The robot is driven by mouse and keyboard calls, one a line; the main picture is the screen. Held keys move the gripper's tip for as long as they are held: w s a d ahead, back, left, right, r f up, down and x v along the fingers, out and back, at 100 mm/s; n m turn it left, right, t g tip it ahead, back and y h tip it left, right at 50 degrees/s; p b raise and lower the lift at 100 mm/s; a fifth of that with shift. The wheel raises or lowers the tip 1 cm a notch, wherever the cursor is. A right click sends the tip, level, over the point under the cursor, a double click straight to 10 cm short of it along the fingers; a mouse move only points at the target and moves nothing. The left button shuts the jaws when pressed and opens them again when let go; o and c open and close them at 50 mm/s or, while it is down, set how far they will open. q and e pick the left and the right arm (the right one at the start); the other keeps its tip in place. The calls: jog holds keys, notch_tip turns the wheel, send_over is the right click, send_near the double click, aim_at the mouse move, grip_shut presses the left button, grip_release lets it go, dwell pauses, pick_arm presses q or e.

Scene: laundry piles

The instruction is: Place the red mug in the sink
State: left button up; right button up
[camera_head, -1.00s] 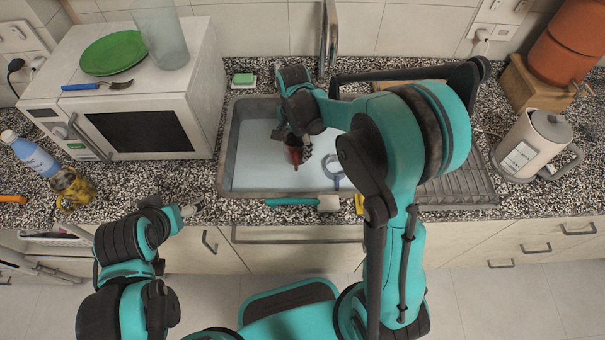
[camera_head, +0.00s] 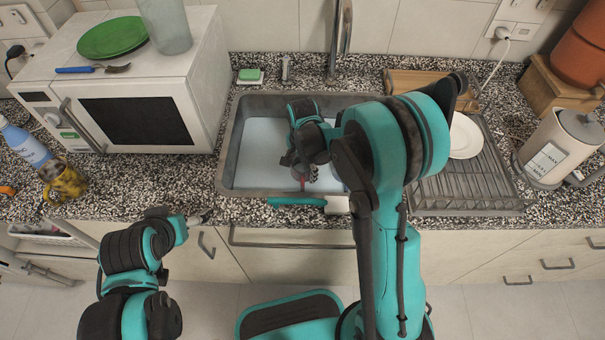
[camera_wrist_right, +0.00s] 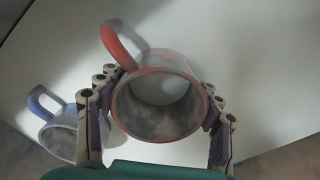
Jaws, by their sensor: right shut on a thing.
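The red mug (camera_wrist_right: 160,105) is between the fingers of my right gripper (camera_wrist_right: 160,125), which is shut on it; the mug's open mouth faces the wrist camera and its handle points up-left. In the head view the right gripper (camera_head: 302,165) is over the front part of the sink (camera_head: 228,150), and only a small red part of the mug (camera_head: 300,173) shows below it. I cannot tell whether the mug touches the sink bottom. My left gripper (camera_head: 200,217) is by the counter's front edge, away from the sink; its fingers are too small to read.
A blue mug (camera_wrist_right: 60,132) lies in the sink beside the red one. A drying rack (camera_head: 470,190) with a white plate (camera_head: 465,137) is right of the sink, the microwave (camera_head: 140,110) left, the faucet (camera_head: 338,40) behind.

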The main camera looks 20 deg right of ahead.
jog(key=shift+f, duration=0.55)
pick_arm(q)
jog(key=shift+f, duration=0.25)
pick_arm(e)
jog(key=shift+f, duration=0.15)
jog(key=o, duration=1.4)
pick_arm(q)
jog(key=shift+f, duration=0.15)
